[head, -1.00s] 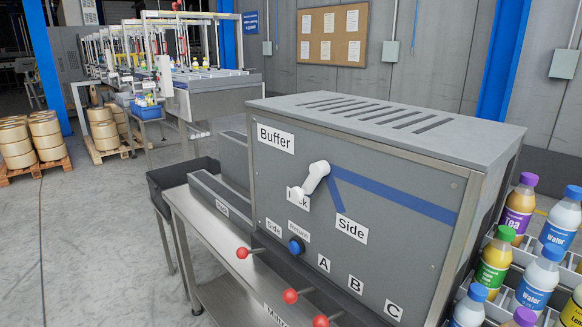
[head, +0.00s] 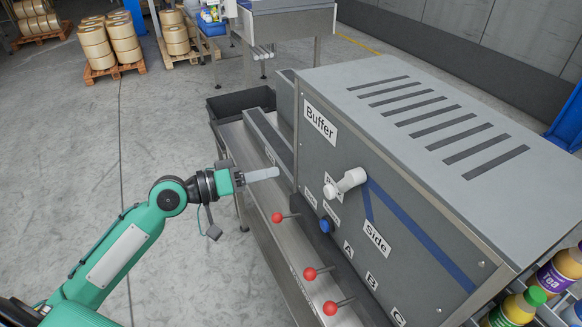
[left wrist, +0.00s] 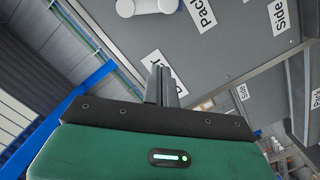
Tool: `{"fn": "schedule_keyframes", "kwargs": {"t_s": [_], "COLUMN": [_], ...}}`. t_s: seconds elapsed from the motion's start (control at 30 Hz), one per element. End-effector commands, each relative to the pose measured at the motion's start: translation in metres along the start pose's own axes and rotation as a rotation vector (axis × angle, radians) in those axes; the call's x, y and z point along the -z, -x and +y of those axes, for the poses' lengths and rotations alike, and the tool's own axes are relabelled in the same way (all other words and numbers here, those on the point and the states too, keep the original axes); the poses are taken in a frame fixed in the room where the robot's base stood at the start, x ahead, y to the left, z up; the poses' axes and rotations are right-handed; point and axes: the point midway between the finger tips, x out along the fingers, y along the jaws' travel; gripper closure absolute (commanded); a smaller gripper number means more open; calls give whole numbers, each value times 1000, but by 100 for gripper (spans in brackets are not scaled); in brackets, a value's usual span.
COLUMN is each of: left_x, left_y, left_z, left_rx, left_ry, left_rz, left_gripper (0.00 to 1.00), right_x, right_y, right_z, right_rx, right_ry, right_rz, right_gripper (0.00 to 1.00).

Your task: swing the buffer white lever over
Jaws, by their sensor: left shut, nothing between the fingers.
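The white lever (head: 345,183) sits on the front panel of the grey Buffer box (head: 430,85). Its knob end points down-left and partly covers the Pack label. The Side label (head: 377,237) is lower right of it, by a blue stripe. My left gripper (head: 276,173) is shut and empty, in front of the panel and left of the lever, apart from it. In the left wrist view the shut fingers (left wrist: 161,85) point toward the panel, and the lever (left wrist: 147,6) is cut off at the top edge. My right gripper is not in view.
A blue button (head: 326,225) sits below the lever. Several red-knobbed levers (head: 310,273) stick out along the steel bench below. A dark bin (head: 240,101) stands behind my left gripper. Bottles (head: 520,305) stand at the lower right.

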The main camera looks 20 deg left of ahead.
Motion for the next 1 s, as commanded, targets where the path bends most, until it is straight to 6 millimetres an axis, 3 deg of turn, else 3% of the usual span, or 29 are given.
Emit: {"fn": "schedule_keyframes", "kwargs": {"t_s": [0.5,0.7,1.0], "left_x": [3,-28,-40], "left_y": [-92,-98,-100], "left_z": [4,1,-1], "left_rx": [-1,2,2], "left_ry": [2,4,0], "left_rz": [0,-3,-2], "left_gripper": [100,100,100], "right_x": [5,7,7], "right_y": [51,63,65], "right_z": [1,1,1], "right_rx": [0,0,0], "right_ry": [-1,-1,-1], "right_rz": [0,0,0], "right_gripper": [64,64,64]}}
